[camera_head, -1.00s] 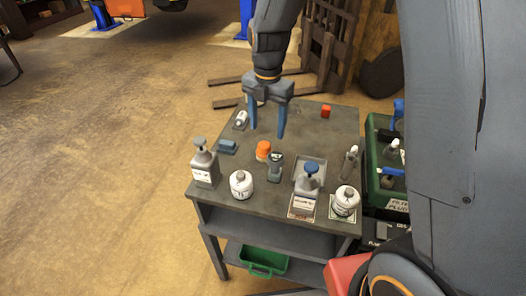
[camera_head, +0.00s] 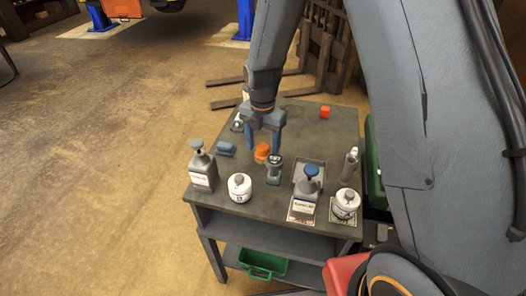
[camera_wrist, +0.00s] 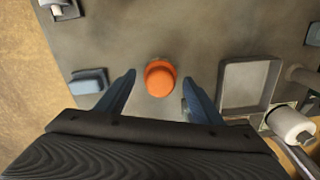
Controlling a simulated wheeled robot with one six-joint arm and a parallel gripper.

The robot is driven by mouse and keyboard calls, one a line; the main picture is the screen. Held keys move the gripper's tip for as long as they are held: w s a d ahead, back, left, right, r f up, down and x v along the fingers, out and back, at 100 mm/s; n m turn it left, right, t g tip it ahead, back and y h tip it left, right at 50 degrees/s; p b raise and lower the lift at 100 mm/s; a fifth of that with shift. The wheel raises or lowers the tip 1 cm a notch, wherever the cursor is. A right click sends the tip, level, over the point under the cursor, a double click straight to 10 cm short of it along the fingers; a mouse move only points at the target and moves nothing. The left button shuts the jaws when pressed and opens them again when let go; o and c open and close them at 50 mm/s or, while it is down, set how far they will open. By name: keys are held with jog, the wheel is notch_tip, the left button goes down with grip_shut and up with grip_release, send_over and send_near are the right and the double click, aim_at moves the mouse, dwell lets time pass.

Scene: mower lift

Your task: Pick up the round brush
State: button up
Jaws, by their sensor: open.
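The round brush seems to be the orange round thing (camera_head: 262,152) standing on the dark table; I cannot make out bristles. In the wrist view the orange round thing (camera_wrist: 160,78) lies just beyond and between my fingertips. My gripper (camera_head: 264,147) is open and empty, pointing down at it in the head view. In the wrist view my gripper's blue fingers (camera_wrist: 160,84) stand apart, one on each side, with gaps to the orange thing. Its lower part is hidden.
A dark grey upright item (camera_head: 274,168) stands close to its right. A blue block (camera_head: 225,148) lies to the left. A grey tray (camera_wrist: 248,84) is right in the wrist view.

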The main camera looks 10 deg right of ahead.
aim_at(263, 146)
jog(key=shift+f, duration=0.4)
jog(key=c, duration=1.2)
jog(key=shift+o, duration=0.2)
notch_tip(263, 146, up, 10)
jog(key=shift+r+b, duration=0.1)
jog(key=shift+b, duration=1)
